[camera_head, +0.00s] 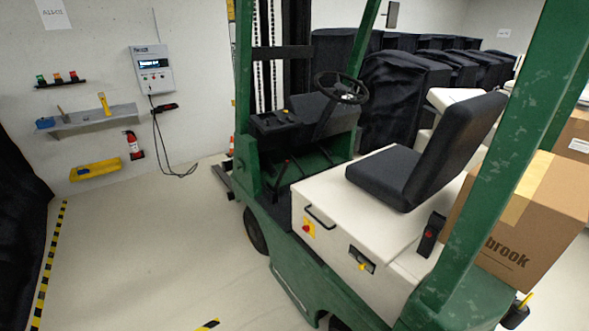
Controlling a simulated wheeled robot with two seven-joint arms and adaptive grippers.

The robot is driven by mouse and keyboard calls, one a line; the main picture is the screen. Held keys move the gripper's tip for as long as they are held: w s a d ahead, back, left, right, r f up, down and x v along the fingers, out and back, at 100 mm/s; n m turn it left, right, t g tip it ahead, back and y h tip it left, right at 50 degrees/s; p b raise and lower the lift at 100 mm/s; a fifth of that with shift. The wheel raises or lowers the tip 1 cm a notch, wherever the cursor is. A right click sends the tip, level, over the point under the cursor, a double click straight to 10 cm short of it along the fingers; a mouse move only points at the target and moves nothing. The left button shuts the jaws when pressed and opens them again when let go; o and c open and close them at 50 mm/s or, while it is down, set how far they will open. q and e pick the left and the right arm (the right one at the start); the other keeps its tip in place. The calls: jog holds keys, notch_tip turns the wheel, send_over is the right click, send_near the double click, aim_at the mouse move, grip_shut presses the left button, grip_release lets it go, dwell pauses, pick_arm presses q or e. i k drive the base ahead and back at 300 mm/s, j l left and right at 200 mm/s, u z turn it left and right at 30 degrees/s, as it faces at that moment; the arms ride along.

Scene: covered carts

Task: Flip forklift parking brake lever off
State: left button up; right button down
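A green forklift (300,265) with a cream seat base (350,225) and black seat (388,178) stands in the middle and right of the head view. A thin dark lever with a reddish tip (285,163) rises in the footwell, below the black dash (275,122). A black unit with a red spot (431,233) sits on the seat base's right side. I cannot tell for sure which is the parking brake lever, or its position. Neither of my grippers is in view, and nothing is touching the forklift.
A steering wheel (341,88) stands above the dash. A cardboard box (535,215) is behind the green rear post (495,165). Black-covered carts (395,95) fill the back. A wall shelf (95,120) and charger (151,70) are at left. The floor (140,240) left of the forklift is clear.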

aim_at(275, 189)
jog(key=i+j+z, duration=0.15)
jog(key=i+j, duration=0.7)
jog(key=i, duration=0.1)
